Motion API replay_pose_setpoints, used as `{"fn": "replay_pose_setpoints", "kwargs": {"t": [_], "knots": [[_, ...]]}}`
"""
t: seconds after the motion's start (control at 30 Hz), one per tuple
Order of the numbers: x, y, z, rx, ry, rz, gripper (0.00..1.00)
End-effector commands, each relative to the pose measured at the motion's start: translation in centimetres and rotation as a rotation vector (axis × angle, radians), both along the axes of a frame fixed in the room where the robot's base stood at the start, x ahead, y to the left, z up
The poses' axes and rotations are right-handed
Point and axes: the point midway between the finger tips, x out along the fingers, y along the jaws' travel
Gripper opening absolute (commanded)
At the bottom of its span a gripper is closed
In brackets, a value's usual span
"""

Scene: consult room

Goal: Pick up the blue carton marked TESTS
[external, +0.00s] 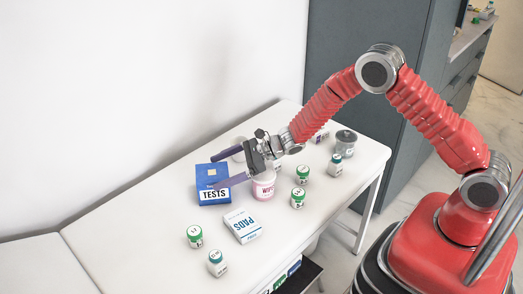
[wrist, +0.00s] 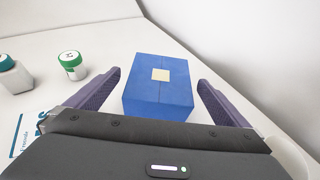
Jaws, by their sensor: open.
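The blue carton marked TESTS (external: 211,178) stands on the white table near the wall. In the wrist view the carton (wrist: 158,98) shows its plain blue side and top with a small pale square, between the two purple fingers and just ahead of them. My gripper (external: 227,168) is open and empty, with one finger on each side of the carton's near end. In the wrist view my gripper (wrist: 160,85) has clear gaps to the carton on both sides. The external view does not show whether a finger touches it.
A white PADS carton (external: 243,225) lies in front of the blue carton. A pink-labelled tub (external: 264,187) stands close under my gripper. Several green-capped bottles (external: 195,236) and a grey-lidded jar (external: 345,142) stand around. The wall (wrist: 255,40) runs close on the right in the wrist view.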

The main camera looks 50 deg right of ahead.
Motion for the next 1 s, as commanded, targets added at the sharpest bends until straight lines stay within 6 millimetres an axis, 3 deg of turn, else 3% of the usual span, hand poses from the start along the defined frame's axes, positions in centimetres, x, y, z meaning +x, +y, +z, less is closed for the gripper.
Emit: {"fn": "replay_pose_setpoints", "kwargs": {"t": [0.3,0.83,1.0], "knots": [[1.9,2.4,-1.3,-0.001,0.001,0.001,1.0],[1.9,2.4,-1.3,-0.001,0.001,0.0,1.0],[1.9,2.4,-1.3,-0.001,0.001,0.0,0.89]]}}
